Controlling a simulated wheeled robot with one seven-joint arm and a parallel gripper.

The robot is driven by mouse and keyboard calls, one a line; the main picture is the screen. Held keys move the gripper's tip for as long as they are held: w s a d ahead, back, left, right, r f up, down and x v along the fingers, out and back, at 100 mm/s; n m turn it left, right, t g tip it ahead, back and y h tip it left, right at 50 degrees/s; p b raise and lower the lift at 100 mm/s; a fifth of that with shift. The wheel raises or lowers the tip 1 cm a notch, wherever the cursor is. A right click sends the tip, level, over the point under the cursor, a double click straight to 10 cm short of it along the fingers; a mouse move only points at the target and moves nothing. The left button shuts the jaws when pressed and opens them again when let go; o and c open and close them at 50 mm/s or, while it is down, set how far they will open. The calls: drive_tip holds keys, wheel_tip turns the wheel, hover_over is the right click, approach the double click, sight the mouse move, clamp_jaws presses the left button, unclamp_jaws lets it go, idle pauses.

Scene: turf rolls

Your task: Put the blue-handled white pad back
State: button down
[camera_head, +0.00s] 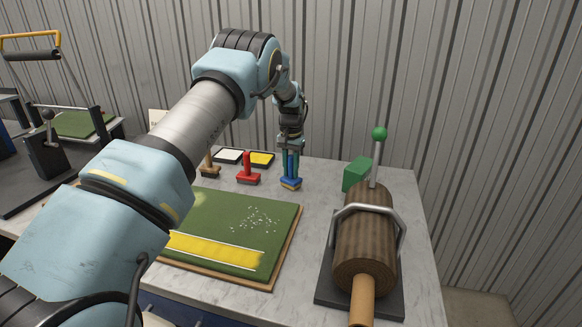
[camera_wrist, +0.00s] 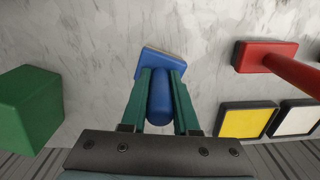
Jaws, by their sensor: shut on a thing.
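The blue-handled pad (camera_head: 291,183) has a blue block base with a pale edge underneath and an upright blue handle. It is at the back of the marble table, right of the red pad. My gripper (camera_head: 290,172) points down with its green fingers on either side of the handle, shut on it. In the wrist view, the blue handle (camera_wrist: 160,100) lies between the two fingers of my gripper (camera_wrist: 161,76), with the blue base beyond. I cannot tell whether the base touches the table. The pad's underside is hidden.
A red-handled pad (camera_head: 247,175) and a tan-handled pad (camera_head: 208,167) stand to the left. Behind them are a white tray (camera_head: 229,156) and a yellow tray (camera_head: 261,159). A green block (camera_head: 355,174) and a wooden roller (camera_head: 364,240) stand right. A turf board (camera_head: 275,222) lies in front.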

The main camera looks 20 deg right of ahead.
drive_tip(key=shift+f, duration=0.15)
drive_tip(key=c, duration=0.7)
unclamp_jaws()
drive_tip(key=shift+o, duration=0.2)
wheel_tip(320, 180, up, 11)
drive_tip(key=b, duration=0.4)
drive_tip(key=shift+a+r, duration=0.1)
drive_tip(key=shift+r, duration=0.6)
